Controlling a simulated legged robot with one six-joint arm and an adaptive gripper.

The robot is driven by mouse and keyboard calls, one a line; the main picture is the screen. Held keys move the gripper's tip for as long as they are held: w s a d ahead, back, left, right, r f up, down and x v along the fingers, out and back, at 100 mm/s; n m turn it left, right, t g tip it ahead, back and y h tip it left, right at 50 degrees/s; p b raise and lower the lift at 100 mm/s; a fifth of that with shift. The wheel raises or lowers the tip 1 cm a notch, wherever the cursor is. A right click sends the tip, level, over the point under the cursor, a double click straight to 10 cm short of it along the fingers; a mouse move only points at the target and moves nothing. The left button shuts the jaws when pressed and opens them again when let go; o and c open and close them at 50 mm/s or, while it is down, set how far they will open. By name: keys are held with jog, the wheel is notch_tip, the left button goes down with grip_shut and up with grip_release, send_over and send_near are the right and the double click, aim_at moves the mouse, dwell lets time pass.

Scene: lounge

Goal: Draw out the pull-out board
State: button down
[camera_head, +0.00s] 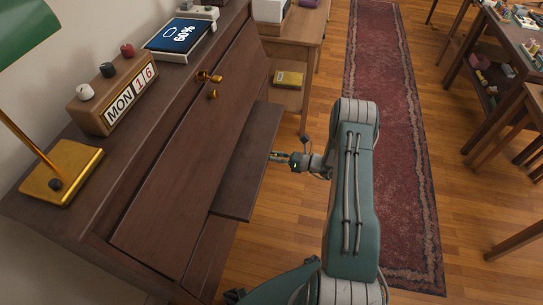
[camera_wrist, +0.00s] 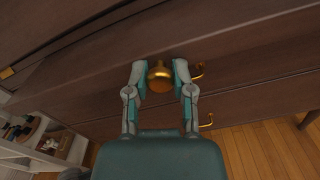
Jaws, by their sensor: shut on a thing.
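The pull-out board (camera_head: 248,160) is a dark brown wooden slab. It sticks out from the front of the dark wooden cabinet, in the middle of the head view. My gripper (camera_head: 279,156) is at its outer edge. In the wrist view, the fingers of my gripper (camera_wrist: 160,75) are shut on a round brass knob (camera_wrist: 159,77), one finger on each side. The knob sits on a dark wooden front. In the head view the knob is too small to make out behind the fingers.
The cabinet top (camera_head: 60,185) holds a calendar block (camera_head: 117,95), a lamp base (camera_head: 62,172) and a screen device (camera_head: 178,36). Brass fittings (camera_head: 209,77) are on the cabinet front. Open wooden floor (camera_head: 290,215) and a red rug (camera_head: 385,60) lie to the right.

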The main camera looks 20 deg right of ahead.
jog(key=shift+c, duration=2.3)
grip_release()
jog(key=shift+d, duration=0.4)
jog(key=v, duration=1.2)
jog(key=shift+f, duration=0.1)
jog(key=s+a+r+n+g+h, duration=0.2)
jog(key=a+r+n+g, duration=0.4)
jog(key=r, duration=0.6)
jog(key=s+a+r+n+g+h, duration=0.1)
jog(key=a+r+n+g+h, duration=0.25)
jog(key=a+r+n, duration=0.65)
jog(key=s+a+r+n+t+h, duration=0.2)
jog(key=s+r+n+h, duration=0.2)
jog(key=s+r+n, duration=0.2)
jog(key=s+a+r+n+t+h, duration=0.2)
jog(key=s+r+n+h, duration=0.3)
jog(key=s+r, duration=0.5)
jog(key=s+a+n, duration=0.1)
jog(key=s, duration=0.1)
jog(key=shift+s+n, duration=0.4)
